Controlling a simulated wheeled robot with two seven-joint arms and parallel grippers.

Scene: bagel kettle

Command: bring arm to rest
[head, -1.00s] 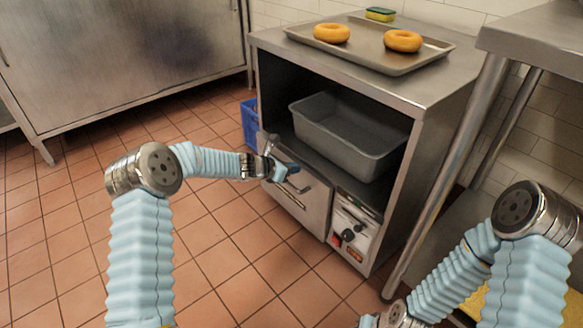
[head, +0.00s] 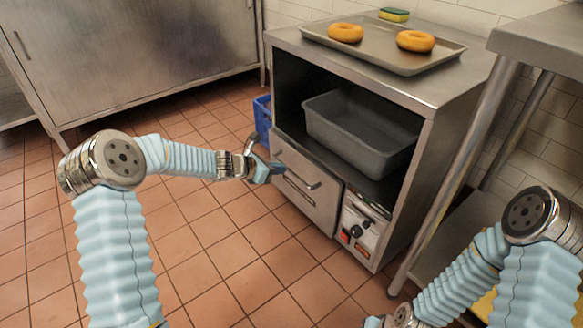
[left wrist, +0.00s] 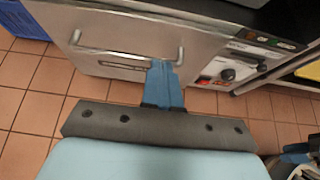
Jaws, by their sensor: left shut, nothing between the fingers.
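My left arm comes in from the left in the head view. Its gripper (head: 272,173) is beside the drawer front (head: 306,186) of the metal cabinet, left of the drawer's bar handle (head: 299,180). In the left wrist view the blue fingers (left wrist: 164,86) are shut with nothing between them, and they overlap the handle (left wrist: 128,58) in the picture. I cannot tell whether they touch it. The drawer looks closed.
The cabinet holds a grey tub (head: 362,130) on its open shelf and a tray (head: 385,48) with two bagels on top. A control panel (head: 362,225) is right of the drawer. A blue crate (head: 263,116) stands behind. The tiled floor at left is clear.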

